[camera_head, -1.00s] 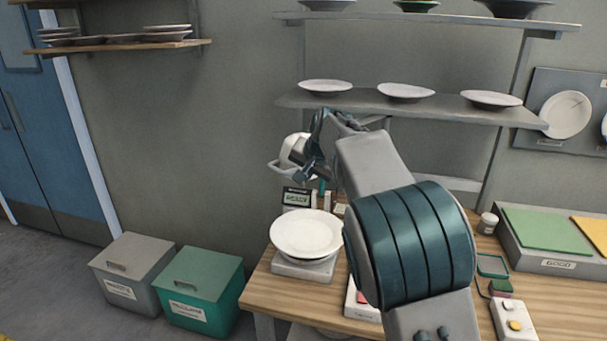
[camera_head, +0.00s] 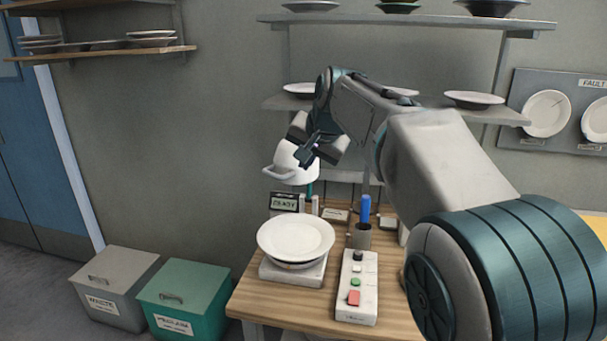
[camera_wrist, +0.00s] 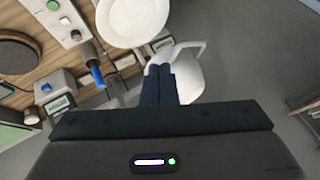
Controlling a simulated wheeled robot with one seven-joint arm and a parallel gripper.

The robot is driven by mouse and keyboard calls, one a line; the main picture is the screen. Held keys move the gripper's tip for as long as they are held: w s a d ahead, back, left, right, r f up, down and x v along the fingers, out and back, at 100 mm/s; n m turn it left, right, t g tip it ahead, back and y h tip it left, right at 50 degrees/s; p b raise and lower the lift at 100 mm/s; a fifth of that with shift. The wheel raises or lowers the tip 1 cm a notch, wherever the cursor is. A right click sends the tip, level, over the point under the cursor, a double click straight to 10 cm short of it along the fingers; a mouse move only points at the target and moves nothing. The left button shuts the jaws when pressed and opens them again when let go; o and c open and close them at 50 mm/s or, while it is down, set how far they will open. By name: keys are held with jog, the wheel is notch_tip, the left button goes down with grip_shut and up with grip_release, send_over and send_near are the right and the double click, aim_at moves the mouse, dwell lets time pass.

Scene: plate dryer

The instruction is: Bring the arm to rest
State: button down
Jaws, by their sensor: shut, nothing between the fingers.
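My gripper (camera_head: 307,156) is in the air above the wooden workbench (camera_head: 390,322), in front of a white dryer head with a handle (camera_head: 283,174). The dryer head also shows just right of the fingers in the wrist view (camera_wrist: 191,78). A white plate (camera_head: 296,238) sits on a pale square stand (camera_head: 293,272) below the gripper. My arm reaches in from the right and hides part of the bench and shelf.
A control box with buttons (camera_head: 357,290) and a cup holding a blue-handled tool (camera_head: 360,237) stand right of the plate. Shelves with plates (camera_head: 400,22) are behind. A grey bin (camera_head: 115,290) and a green bin (camera_head: 185,295) are on the floor at left.

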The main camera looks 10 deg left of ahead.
jog(key=s+d+f+g+h, duration=0.1)
jog(key=s+d+f, duration=0.3)
jog(key=d, duration=0.5)
jog(key=s+d+f+h, duration=0.1)
jog(key=s+d+f, duration=0.1)
jog(key=s+d, duration=0.6)
jog(key=s+d+f+h, duration=0.1)
jog(key=s+d+f, duration=0.4)
jog(key=s+f, duration=0.2)
jog(key=s+d+f+n+g+h, duration=0.1)
jog(key=s+d+f, duration=0.5)
jog(key=s, duration=0.5)
jog(key=shift+f+n+g, duration=0.3)
jog(key=shift+f, duration=0.1)
